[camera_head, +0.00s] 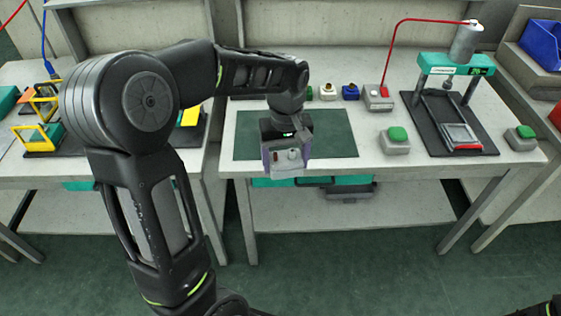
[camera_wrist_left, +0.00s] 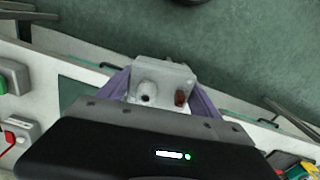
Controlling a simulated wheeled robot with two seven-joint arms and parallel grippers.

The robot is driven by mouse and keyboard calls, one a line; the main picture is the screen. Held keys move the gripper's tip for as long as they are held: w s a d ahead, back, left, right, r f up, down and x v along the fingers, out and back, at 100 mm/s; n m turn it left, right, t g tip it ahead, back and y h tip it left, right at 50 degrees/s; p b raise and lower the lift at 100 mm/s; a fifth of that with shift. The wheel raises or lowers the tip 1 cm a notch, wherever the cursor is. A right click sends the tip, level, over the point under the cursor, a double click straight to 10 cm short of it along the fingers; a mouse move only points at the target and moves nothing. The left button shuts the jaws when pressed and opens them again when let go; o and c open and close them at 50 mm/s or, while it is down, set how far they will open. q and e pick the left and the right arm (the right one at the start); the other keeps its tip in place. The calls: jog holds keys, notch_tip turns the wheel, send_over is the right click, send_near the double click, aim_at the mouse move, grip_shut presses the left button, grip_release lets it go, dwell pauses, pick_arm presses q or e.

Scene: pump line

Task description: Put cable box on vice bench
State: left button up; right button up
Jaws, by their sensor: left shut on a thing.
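A small light-grey box (camera_head: 286,170), which appears to be the cable box, is between the purple fingers of my left gripper (camera_head: 287,154). The left gripper is shut on it, pointing down at the front edge of the middle bench (camera_head: 375,168). In the left wrist view the box (camera_wrist_left: 160,72) has a white round fitting and a reddish-brown fitting on its face. The box overlaps the front part of the dark green mat (camera_head: 335,135) in the head view; I cannot tell whether it touches anything below. No vice is clearly recognisable. My right gripper is not in view.
A green-topped press (camera_head: 455,66) stands on the bench's right side. Grey boxes with green buttons (camera_head: 396,138) and a box with a red cable (camera_head: 377,97) stand nearby. Yellow frames (camera_head: 38,130) are on the left bench. The mat's right half is clear.

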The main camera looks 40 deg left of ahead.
pick_arm(q)
jog(key=w+d+f+m, duration=0.3)
jog(key=d+f+m, duration=0.6)
jog(key=f, duration=0.8)
jog(key=d, duration=0.3)
jog(key=shift+f, duration=0.2)
